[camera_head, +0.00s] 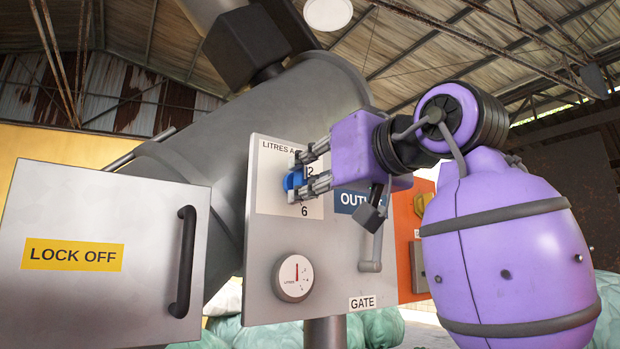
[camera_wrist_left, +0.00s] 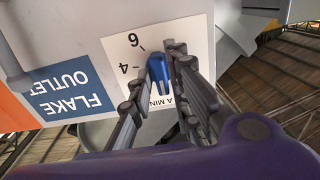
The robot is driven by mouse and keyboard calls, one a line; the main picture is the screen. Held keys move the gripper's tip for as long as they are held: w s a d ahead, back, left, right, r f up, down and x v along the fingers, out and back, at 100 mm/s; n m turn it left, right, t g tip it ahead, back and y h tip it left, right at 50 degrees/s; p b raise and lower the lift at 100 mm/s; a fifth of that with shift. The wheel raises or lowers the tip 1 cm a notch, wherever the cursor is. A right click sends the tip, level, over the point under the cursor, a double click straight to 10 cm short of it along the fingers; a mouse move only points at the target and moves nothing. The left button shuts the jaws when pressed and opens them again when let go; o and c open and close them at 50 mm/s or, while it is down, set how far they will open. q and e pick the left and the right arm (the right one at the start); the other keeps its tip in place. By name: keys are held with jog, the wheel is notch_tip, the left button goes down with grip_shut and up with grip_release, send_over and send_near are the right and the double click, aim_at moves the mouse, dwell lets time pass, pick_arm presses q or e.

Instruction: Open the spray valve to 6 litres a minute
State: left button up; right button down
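The blue valve knob (camera_head: 293,180) sits on a white scale plate (camera_head: 310,208) marked LITRES A MINUTE on the grey panel. A 6 shows low on the plate, with part of another number above it. In the left wrist view the blue knob (camera_wrist_left: 158,70) shows beside the numbers 6 and 4. My left gripper (camera_head: 306,169) is at the knob, its fingers apart on either side. In the wrist view the left gripper (camera_wrist_left: 158,62) has one finger close to the knob and a small gap at the other. Where the knob points is hard to tell. My right gripper is out of view.
A round gauge (camera_head: 293,278) with a red needle pointing about upward is below the knob. A GATE lever (camera_head: 371,255) hangs beside it. A LOCK OFF door (camera_head: 100,265) with a black handle stands at the left. An OUTLET label (camera_head: 352,202) is behind my gripper.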

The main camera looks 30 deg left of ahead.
pick_arm(q)
grip_shut()
